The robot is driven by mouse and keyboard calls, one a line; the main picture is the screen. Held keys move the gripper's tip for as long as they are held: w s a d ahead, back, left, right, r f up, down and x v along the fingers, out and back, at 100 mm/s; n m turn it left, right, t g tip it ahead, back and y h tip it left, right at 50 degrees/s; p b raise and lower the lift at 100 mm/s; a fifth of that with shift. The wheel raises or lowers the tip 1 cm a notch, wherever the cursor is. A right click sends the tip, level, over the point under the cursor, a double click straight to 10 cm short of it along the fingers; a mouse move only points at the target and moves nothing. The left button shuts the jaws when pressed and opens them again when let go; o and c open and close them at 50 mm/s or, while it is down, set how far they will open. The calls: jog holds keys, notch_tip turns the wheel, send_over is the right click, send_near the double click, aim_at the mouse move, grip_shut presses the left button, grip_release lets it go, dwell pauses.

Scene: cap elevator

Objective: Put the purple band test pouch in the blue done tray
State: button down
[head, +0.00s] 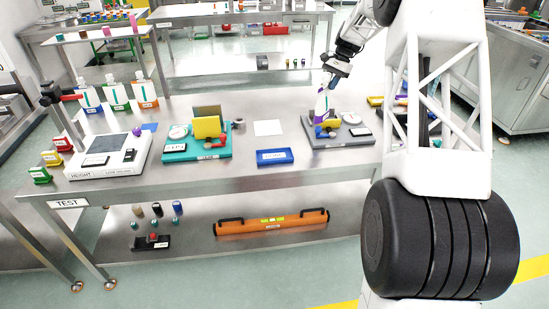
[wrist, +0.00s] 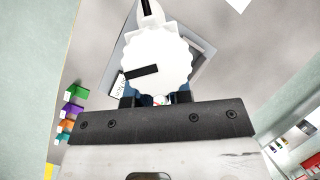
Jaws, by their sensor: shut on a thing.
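The purple band pouch (head: 321,105) is white with a purple mark and hangs roughly upright under my gripper (head: 326,84), at or just above the grey station (head: 355,141). I cannot tell whether it touches the station. In the wrist view, a white scalloped cap (wrist: 157,58) with a black stripe sits in front of the fingers of my gripper (wrist: 157,99). The gripper is shut on the pouch at its cap end. The blue done tray (head: 275,157) lies near the table's front edge, left of the grey station, and looks empty.
A teal station (head: 197,147) with a yellow plate stands left of the tray. A white scale (head: 108,158) is farther left, with several banded pouches (head: 116,93) behind it. A white sheet (head: 267,128) lies flat behind the tray. The table between the stations is mostly clear.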

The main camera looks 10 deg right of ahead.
jog(key=s+a+r+n+g+h, duration=0.1)
jog(key=s+a+n, duration=0.25)
jog(key=a, duration=0.55)
jog(key=s+a+n+g, duration=0.1)
jog(key=s+a+n, duration=0.1)
jog(key=s+a, duration=0.45)
jog(key=s+a+f+m+t, duration=0.2)
jog(key=s+f+m, duration=0.1)
jog(key=s+m, duration=0.4)
jog(key=s+a+f+m+t+y, duration=0.1)
jog(key=s+a+f+m+t, duration=0.1)
jog(key=s+m, duration=0.5)
jog(key=shift+s+f+t, duration=0.6)
jog(key=shift+s+f, duration=0.05)
jog(key=shift+s, duration=0.7)
jog(key=shift+w, duration=0.15)
jog(key=w+f, duration=0.1)
jog(key=w, duration=1.4)
jog(key=shift+w+a+f, duration=0.2)
jog(key=shift+w+f, duration=0.05)
jog(key=shift+w, duration=0.15)
